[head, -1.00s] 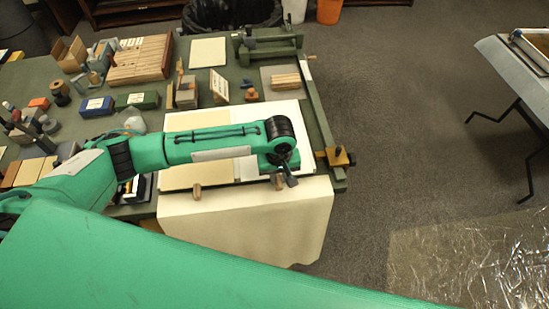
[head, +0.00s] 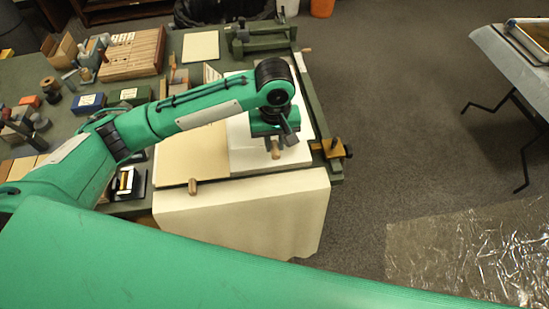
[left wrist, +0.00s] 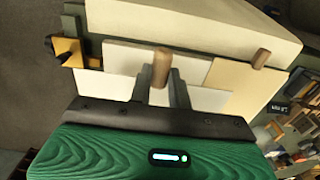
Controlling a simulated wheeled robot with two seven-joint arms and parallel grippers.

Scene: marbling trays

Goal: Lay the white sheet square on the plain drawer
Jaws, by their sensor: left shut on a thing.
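My left gripper (head: 275,144) is shut on a short wooden peg (left wrist: 161,67), which stands up between its fingers in the left wrist view. The peg is at the edge of a white sheet (left wrist: 200,98); how they join is unclear. The sheet (head: 245,140) shows partly beneath my arm, over the right part of the work area. Another white surface (left wrist: 122,60) shows beyond its edge in the left wrist view. Beside it lies a cream panel (head: 205,145) with a second wooden peg (head: 193,186) at its front edge. I cannot tell which surface is the plain drawer. My right gripper is out of view.
A cream block (head: 245,215) forms the front. A yellow clamp (head: 335,148) is at the right edge. Blue and green boxes (head: 89,103), bottles and a wooden rack (head: 131,55) crowd the left. Clear film (head: 465,250) lies on the open floor at right.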

